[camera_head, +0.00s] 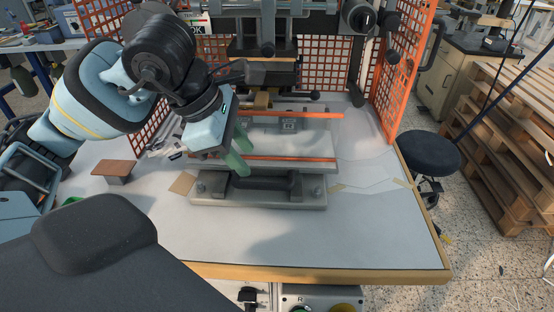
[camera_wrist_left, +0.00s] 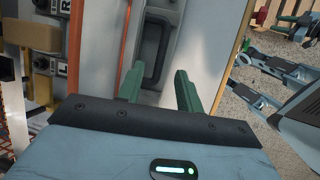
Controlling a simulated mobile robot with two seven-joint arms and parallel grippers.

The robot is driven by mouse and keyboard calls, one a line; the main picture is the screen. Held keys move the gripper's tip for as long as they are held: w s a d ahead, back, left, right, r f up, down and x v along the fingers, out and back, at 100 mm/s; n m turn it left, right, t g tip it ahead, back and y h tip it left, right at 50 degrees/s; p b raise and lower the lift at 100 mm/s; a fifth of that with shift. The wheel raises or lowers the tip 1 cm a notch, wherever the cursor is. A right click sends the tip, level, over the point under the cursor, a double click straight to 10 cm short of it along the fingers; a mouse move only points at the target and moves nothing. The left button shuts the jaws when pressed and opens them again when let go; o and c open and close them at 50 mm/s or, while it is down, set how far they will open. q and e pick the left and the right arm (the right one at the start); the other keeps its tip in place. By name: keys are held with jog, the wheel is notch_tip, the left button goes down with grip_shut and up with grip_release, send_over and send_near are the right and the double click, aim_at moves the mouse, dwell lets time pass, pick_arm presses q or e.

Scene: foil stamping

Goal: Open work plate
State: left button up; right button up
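The work plate (camera_head: 208,201) is a grey metal slide at the front of the stamping press on the white table. A dark bar handle (camera_head: 265,184) runs across its front. In the left wrist view the handle (camera_wrist_left: 153,78) shows as a dark loop ahead of the fingers. My left gripper (camera_head: 243,158) has green fingers and is open and empty. It hangs just above and behind the left part of the handle, apart from it as far as I can tell. In the left wrist view the fingertips (camera_wrist_left: 157,75) are spread wide.
Clear guards with orange edges (camera_head: 270,158) stand behind the handle. Orange mesh panels (camera_head: 395,80) flank the press. A brown-topped block (camera_head: 114,172) sits at the left. The table front (camera_head: 330,240) is clear. A black stool (camera_head: 429,152) and pallets stand at the right.

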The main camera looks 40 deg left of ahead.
aim_at(264, 183)
pick_arm(q)
jog(key=x, duration=0.7)
jog(key=shift+s+d+f, duration=0.1)
jog(key=shift+f, duration=0.3)
pick_arm(e)
jog(key=shift+s+f, duration=0.25)
jog(key=shift+s, duration=0.15)
pick_arm(q)
jog(key=c, duration=0.7)
grip_shut()
pick_arm(e)
jog(key=shift+s+f, duration=0.2)
jog(key=shift+s, duration=0.15)
jog(key=shift+s, duration=0.1)
